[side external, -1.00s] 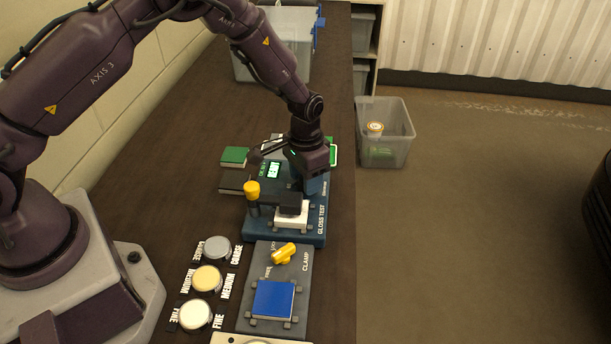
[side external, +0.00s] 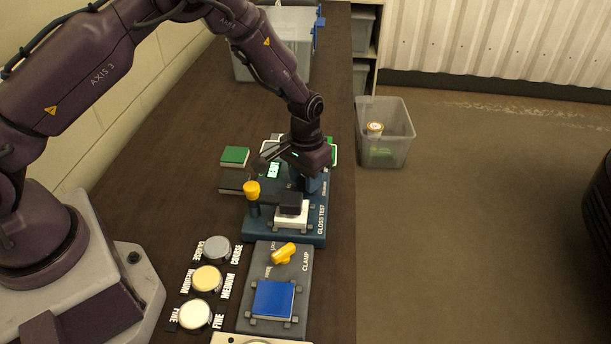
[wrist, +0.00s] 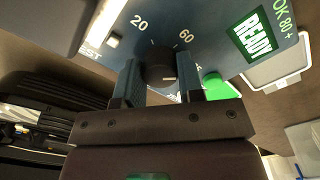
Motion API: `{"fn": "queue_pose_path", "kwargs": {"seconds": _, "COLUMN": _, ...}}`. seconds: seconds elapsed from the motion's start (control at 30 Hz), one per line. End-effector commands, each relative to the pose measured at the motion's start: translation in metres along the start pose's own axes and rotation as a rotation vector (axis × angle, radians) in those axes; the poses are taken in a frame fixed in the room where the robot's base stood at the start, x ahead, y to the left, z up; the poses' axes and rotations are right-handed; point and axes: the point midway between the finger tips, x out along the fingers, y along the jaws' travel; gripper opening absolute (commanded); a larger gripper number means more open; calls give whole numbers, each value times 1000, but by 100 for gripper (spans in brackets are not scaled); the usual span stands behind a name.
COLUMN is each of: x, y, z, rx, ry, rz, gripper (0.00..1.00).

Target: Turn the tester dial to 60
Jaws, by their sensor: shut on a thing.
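The tester is a blue panel marked GLOSS TEST (side external: 316,232). Its black round dial (wrist: 160,66) shows in the wrist view between the two fingers of my gripper (wrist: 158,86), which is shut on it. A short white mark on the dial lies on its lower right side, pointing right in the picture. The printed 60 (wrist: 186,37) is at the dial's upper right, and 20 is at its upper left. The mark does not line up with the 60. In the side view my gripper (side external: 308,182) hides the dial.
The lit display (wrist: 259,33) reads READY, and a green button (wrist: 217,87) is near the right finger. A yellow-topped post (side external: 251,188) and a white block (side external: 292,217) under a black head are close by. The clamp plate (side external: 306,283) holds a blue square.

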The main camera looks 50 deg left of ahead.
Motion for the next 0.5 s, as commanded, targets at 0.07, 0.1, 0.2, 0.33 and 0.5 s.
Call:
{"fn": "queue_pose_path", "kwargs": {"seconds": 0.07, "x": -1, "y": 0, "z": 0, "rx": -71, "ry": -2, "rz": 0, "gripper": 11}}
{"fn": "queue_pose_path", "kwargs": {"seconds": 0.1, "x": -1, "y": 0, "z": 0, "rx": -109, "ry": -2, "rz": 0, "gripper": 11}}
{"fn": "queue_pose_path", "kwargs": {"seconds": 0.2, "x": -1, "y": 0, "z": 0, "rx": -204, "ry": -2, "rz": 0, "gripper": 11}}
{"fn": "queue_pose_path", "kwargs": {"seconds": 0.33, "x": -1, "y": 0, "z": 0, "rx": -328, "ry": -2, "rz": 0, "gripper": 11}}
{"fn": "queue_pose_path", "kwargs": {"seconds": 0.5, "x": -1, "y": 0, "z": 0, "rx": -477, "ry": -2, "rz": -1, "gripper": 11}}
